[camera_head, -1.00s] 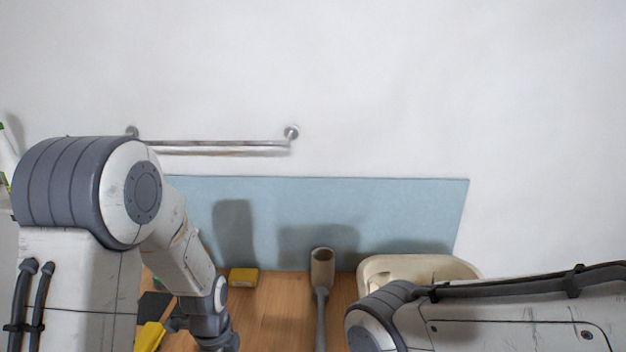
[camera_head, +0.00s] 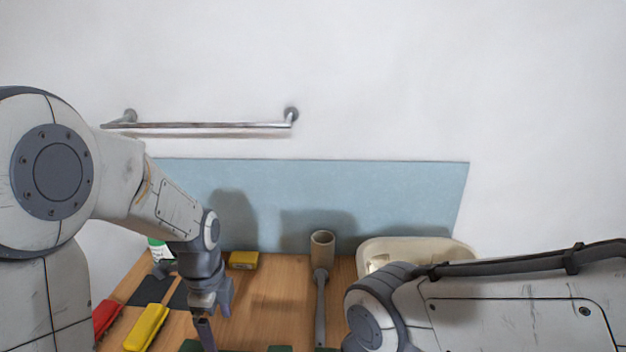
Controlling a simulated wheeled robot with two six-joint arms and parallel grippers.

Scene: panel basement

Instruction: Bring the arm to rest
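My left arm comes in from the left and bends down over the wooden table (camera_head: 275,290). Its gripper (camera_head: 213,318) hangs above the table, pointing down, near the front of the picture. I cannot tell how far apart its fingers are, and I see nothing held in it. My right arm crosses the lower right corner, and its gripper is out of view.
A mallet-like tool (camera_head: 322,246) stands right of the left gripper, and a beige bin (camera_head: 420,247) is behind my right arm. Yellow block (camera_head: 243,260), yellow item (camera_head: 147,327), red item (camera_head: 107,318) and bottle (camera_head: 160,249) surround the gripper. A blue panel (camera_head: 300,190) and metal rail (camera_head: 200,125) are behind.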

